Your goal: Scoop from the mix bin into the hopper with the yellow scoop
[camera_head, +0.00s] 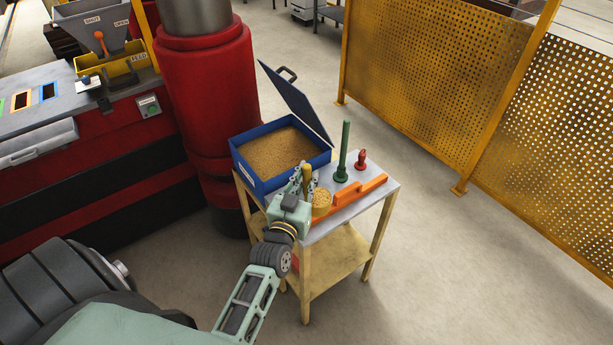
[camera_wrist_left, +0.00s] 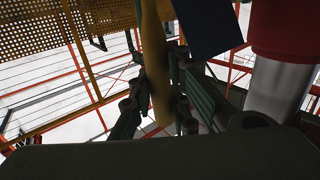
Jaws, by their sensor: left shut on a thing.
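The yellow scoop shows in the head view with its round bowl (camera_head: 321,203) just right of my left gripper, over the cart top near an orange piece. Its bowl looks filled with tan grains. My left gripper (camera_head: 305,184) is shut on the scoop's upright handle, which also shows in the left wrist view (camera_wrist_left: 155,65) between the fingers. The blue mix bin (camera_head: 268,187) stands just behind the gripper, lid (camera_head: 296,100) open, holding tan mix (camera_head: 275,152). The grey hopper (camera_head: 88,27), with an orange lever, is at the upper left. My right gripper is not in view.
The cart (camera_head: 352,213) carries a green upright rod (camera_head: 344,150), a small red object (camera_head: 361,160) and an orange stepped piece (camera_head: 345,199). A thick red column (camera_head: 210,90) stands between cart and hopper. A yellow perforated fence (camera_head: 430,80) is at the right. A yellow FEED tray (camera_head: 122,72) sits below the hopper.

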